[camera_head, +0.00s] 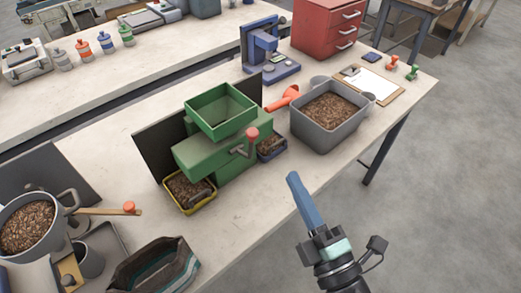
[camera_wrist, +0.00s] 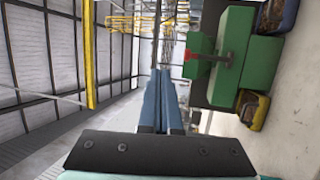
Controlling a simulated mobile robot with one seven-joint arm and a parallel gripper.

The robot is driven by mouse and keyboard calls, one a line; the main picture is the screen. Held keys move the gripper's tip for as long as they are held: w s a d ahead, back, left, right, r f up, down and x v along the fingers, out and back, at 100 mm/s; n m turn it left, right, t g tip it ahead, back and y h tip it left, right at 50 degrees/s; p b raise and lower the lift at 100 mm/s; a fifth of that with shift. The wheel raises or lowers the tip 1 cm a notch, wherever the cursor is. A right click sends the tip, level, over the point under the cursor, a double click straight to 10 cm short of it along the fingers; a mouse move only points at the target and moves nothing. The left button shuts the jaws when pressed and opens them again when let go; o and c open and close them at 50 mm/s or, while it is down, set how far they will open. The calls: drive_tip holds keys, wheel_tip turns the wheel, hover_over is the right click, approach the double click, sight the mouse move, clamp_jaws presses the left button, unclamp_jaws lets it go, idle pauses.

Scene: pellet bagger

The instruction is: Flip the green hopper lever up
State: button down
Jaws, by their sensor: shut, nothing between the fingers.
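The green hopper machine (camera_head: 222,150) stands on the near bench with an open green hopper (camera_head: 220,110) on top. Its lever is a grey bar with a red knob (camera_head: 252,134) on the front side; in the head view the knob shows above the bar. The wrist view shows the machine (camera_wrist: 232,60) turned sideways, with the red knob (camera_wrist: 190,56) right of the fingers. My gripper (camera_head: 292,176) has its blue fingers shut together and empty. It is in front of the bench, to the right of the lever and apart from it.
Yellow (camera_head: 190,208) and blue (camera_head: 272,156) trays of pellets sit at the machine's base. A grey pellet bin (camera_head: 335,142) and an orange scoop (camera_head: 283,100) lie to the right. An open bag (camera_head: 155,270) stands at front left. The floor at right is clear.

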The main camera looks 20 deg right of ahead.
drive_tip(key=g, duration=0.1)
approach(255, 138)
drive_tip(key=shift+n+y, duration=0.4)
drive_tip(key=w, duration=0.2)
drive_tip(key=w+p, duration=0.1)
drive_tip(key=w, duration=0.1)
drive_tip(key=w+r+p, duration=0.1)
drive_tip(key=w, duration=0.2)
drive_tip(key=shift+a, duration=0.1)
drive_tip(key=shift+r+p, duration=0.1)
drive_tip(key=shift+p, duration=0.2)
drive_tip(key=shift+w+a+r+p, duration=0.35)
drive_tip(key=shift+w+r+p, duration=0.5)
drive_tip(key=shift+p, duration=0.4)
drive_tip(key=shift+s, duration=0.15)
